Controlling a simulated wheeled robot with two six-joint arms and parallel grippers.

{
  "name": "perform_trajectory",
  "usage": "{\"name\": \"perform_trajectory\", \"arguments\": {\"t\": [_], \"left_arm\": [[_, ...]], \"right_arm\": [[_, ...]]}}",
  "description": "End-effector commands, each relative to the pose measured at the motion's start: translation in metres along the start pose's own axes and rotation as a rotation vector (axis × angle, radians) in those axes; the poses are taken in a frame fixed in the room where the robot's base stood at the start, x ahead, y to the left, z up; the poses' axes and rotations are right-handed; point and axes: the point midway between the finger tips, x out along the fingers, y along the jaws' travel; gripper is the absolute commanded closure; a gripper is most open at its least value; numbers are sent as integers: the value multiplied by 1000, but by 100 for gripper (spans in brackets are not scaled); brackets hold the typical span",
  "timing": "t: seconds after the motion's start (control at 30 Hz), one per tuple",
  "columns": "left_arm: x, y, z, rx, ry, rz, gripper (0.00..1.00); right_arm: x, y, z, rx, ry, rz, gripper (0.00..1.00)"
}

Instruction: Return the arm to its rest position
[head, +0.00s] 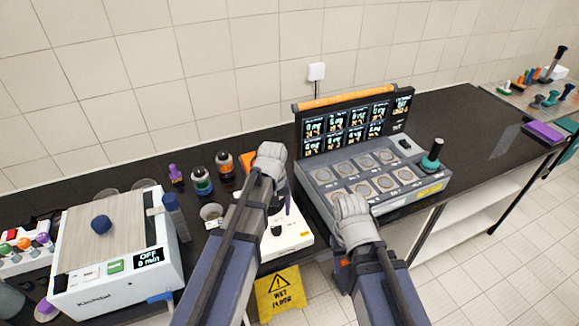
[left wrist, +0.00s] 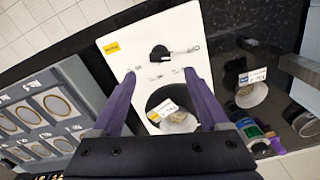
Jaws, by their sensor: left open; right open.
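My left arm reaches in over the bench. Its gripper (head: 288,206) is partly hidden behind the grey wrist in the head view. In the left wrist view its two purple fingers (left wrist: 160,75) are spread apart with nothing between them. They are above a white device (left wrist: 122,42) with a black knob and a round dark well holding a labelled cup (left wrist: 178,120). The white device (head: 297,243) also shows in the head view. My right arm reaches to the bench's front edge. Its gripper (head: 343,274) is mostly hidden behind its wrist, with no held object visible.
A shaker box (head: 110,295) reading "OFF 0 min" stands at left. Dark bottles (head: 202,181) stand near the wall. A grey case (head: 318,180) with round dishes and raised display lid is at right. A yellow wet-floor sign (head: 279,291) is below. Black bench top (head: 470,115) is clear farther right.

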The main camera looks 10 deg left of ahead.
Motion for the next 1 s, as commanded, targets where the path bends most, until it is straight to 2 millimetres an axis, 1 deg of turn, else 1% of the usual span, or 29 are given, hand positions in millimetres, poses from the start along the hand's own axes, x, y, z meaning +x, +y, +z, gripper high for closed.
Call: {"name": "perform_trajectory", "arguments": {"t": [0.1,0.17,0.27,0.3,0.4,0.5,0.6,0.73,1.0], "left_arm": [[1,0,1,3,0,0,22],[6,4,10,30,-1,-4,22],[25,19,46,152,-5,-23,22],[34,25,65,222,-6,-34,22],[53,38,109,393,-13,-62,22],[66,44,143,537,-17,-86,22],[72,48,164,631,-21,-103,22],[74,49,173,681,-24,-112,22],[72,50,172,681,-24,-112,22]], "right_arm": [[1,0,0,0,0,0,50],[6,-1,0,0,0,0,50],[25,-2,-2,-1,0,0,50],[34,-3,-2,-2,0,1,50],[53,-5,-3,-4,0,1,50],[66,-6,-4,-5,0,1,50],[73,-7,-4,-6,0,1,50],[75,-7,-4,-7,0,2,50],[73,-7,-4,-7,0,2,50]]}}
